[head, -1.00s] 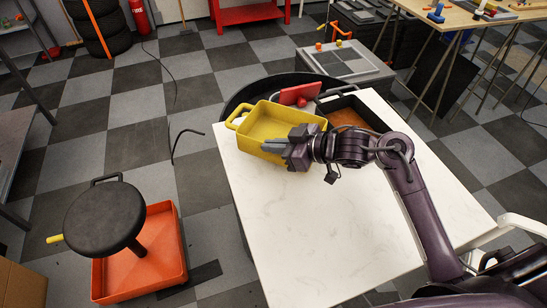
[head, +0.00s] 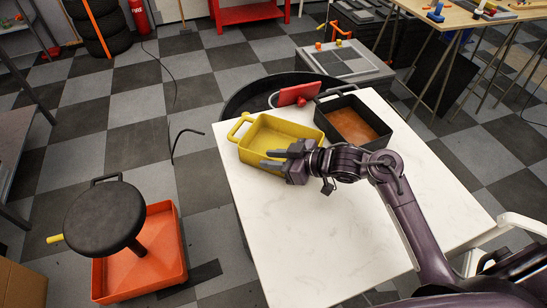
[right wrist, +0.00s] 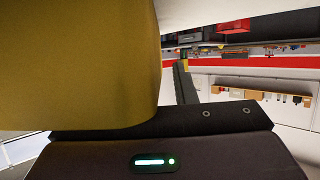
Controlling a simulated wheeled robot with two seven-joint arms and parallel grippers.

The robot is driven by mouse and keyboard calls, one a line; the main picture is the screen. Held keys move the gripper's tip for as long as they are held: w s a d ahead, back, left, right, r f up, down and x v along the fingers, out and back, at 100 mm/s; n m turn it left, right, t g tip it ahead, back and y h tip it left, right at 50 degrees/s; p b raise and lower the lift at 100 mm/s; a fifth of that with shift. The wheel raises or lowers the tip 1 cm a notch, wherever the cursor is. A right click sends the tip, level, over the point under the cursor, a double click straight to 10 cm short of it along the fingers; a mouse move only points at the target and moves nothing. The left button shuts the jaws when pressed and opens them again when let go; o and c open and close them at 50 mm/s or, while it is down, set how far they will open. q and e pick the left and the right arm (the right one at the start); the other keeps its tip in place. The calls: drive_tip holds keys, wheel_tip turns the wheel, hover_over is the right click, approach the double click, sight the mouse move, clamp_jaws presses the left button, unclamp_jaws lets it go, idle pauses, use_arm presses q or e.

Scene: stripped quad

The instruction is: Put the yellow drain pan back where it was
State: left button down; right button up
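The yellow drain pan (head: 257,137) is on the white table's far left part, its handle at its left end. My right gripper (head: 268,159) is at the pan's near side, its fingers spread apart, one over the pan and one nearer me. In the right wrist view the yellow pan (right wrist: 75,65) fills the upper left, very close. One dark finger (right wrist: 182,85) shows beside it with a small gap. The gripper hides part of the pan's near wall and right end. My left gripper is not in view.
A black pan (head: 350,104) with brown contents stands just right of the yellow pan. A red object (head: 298,94) is behind, near a round black tray (head: 240,97). The white table's front (head: 300,240) is bare. A stool (head: 104,215) stands at left.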

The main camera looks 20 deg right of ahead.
drive_tip(key=shift+r, duration=0.2)
drive_tip(key=b+v, duration=0.1)
drive_tip(key=v, duration=1.1)
